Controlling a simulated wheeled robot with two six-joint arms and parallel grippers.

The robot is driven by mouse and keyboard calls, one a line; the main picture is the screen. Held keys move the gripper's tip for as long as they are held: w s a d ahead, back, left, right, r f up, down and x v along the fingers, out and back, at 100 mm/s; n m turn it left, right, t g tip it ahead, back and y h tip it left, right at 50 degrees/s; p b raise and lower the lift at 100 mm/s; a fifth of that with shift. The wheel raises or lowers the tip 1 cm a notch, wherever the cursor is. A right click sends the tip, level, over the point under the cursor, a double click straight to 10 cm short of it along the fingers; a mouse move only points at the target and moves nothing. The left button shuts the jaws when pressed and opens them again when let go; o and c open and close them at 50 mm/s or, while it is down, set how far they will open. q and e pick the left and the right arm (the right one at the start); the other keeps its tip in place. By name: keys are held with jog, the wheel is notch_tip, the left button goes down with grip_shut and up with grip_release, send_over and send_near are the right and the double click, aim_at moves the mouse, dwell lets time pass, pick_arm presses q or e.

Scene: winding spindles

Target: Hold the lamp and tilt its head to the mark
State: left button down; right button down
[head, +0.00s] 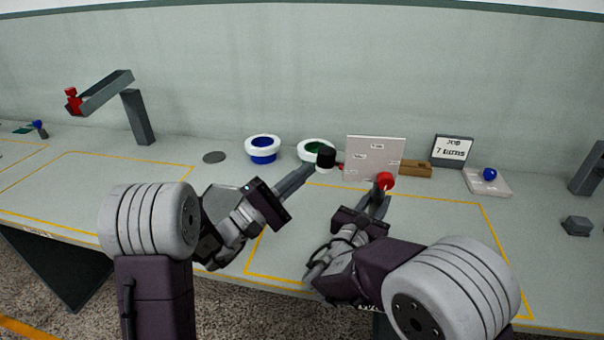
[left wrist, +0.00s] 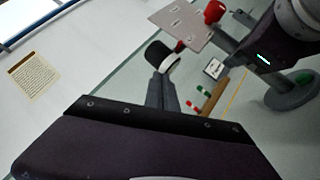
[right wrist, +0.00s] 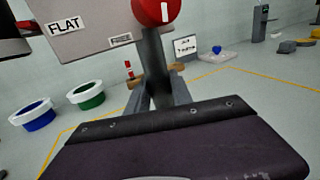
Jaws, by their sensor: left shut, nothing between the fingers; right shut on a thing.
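The lamp has a red round joint (head: 385,181) with a white line, on a dark post (right wrist: 157,65). Its pale panel (head: 375,157) carries several labels, one reading FLAT. The black-and-white lamp head (head: 326,158) sticks out left of the panel; it also shows in the left wrist view (left wrist: 159,54). My right gripper (right wrist: 156,92) is shut on the lamp post below the red joint. My left gripper (head: 308,168) is shut and empty, its tips at the lamp head's underside; whether they touch cannot be told. The lamp's round base (left wrist: 292,93) is partly hidden by my right gripper.
A blue-and-white bowl (head: 263,149) and a green-and-white bowl (head: 309,149) stand behind left. A grey stand (head: 137,118) rises far left.

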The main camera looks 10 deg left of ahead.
pick_arm(q)
jog(key=d+r+m+g+y, duration=0.1)
jog(key=d+r+m+g, duration=0.1)
jog(key=r, duration=0.2)
jog(key=d+r+m+g+y, duration=0.2)
jog(key=r, duration=0.3)
jog(key=d+r+m+g+y, duration=0.2)
jog(key=r+m, duration=0.1)
jog(key=r, duration=0.2)
jog(key=shift+w+r, duration=0.2)
jog(key=shift+w, duration=0.1)
jog(key=shift+w+d+r+g+y, duration=0.15)
jog(key=shift+d+r+g+y, duration=0.15)
jog(key=shift+d+r, duration=0.7)
jog(key=shift+d+f, duration=0.1)
